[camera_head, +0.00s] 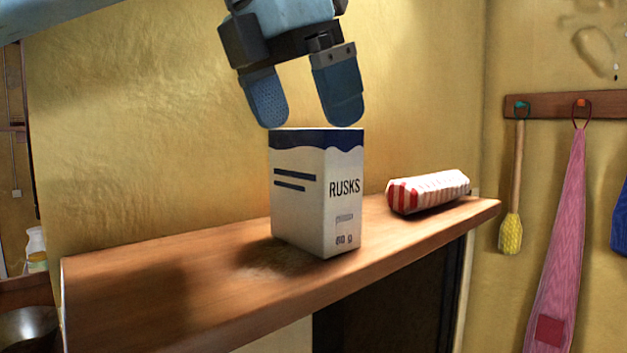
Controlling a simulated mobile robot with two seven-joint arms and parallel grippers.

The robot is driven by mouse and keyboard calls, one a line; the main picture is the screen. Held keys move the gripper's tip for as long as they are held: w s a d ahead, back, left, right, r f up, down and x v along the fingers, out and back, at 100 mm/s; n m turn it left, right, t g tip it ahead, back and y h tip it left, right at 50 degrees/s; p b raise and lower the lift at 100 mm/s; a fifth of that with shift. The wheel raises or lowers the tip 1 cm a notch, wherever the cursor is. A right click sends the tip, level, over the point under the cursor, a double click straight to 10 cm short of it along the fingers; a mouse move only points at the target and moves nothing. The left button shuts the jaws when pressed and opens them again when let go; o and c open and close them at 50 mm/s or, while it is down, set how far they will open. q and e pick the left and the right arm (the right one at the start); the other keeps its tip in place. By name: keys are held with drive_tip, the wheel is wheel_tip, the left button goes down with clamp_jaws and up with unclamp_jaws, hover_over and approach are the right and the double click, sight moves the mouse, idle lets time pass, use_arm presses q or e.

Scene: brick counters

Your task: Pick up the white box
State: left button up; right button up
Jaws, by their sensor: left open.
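The white box (302,208) stands upright on a wooden shelf (160,275). It has a dark blue band at its top and the word RUSKS on its right face. My left gripper (313,112) is open and empty, pointing down just above the top of the box. Its two blue fingers are spread to either side over the box's top edge. I cannot tell whether a fingertip touches the box. My right gripper is not in view.
A red-and-white striped packet (428,192) lies on the shelf to the right of the box. The shelf's left part is clear. A rack (545,105) on the right wall holds a yellow brush (510,232) and a pink cloth (562,235). A metal bowl (28,328) sits at lower left.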

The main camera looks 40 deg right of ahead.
sight(320, 152)
use_arm(q)
drive_tip(key=shift+s+d+f, duration=0.1)
drive_tip(key=shift+s+f, duration=0.05)
drive_tip(key=shift+f, duration=0.05)
drive_tip(key=shift+s+d+f+p, duration=0.15)
drive_tip(key=shift+d+f+p, duration=0.05)
drive_tip(key=shift+f+p, duration=0.35)
drive_tip(key=shift+s+d+f+p, duration=0.15)
drive_tip(key=shift+f+p, duration=0.25)
drive_tip(key=shift+f, duration=0.1)
drive_tip(key=shift+w+x, duration=0.25)
drive_tip(key=shift+x, duration=0.8)
drive_tip(key=shift+d+f, duration=0.15)
drive_tip(key=shift+s, duration=0.1)
drive_tip(key=c, duration=0.6)
drive_tip(key=shift+c, duration=0.2)
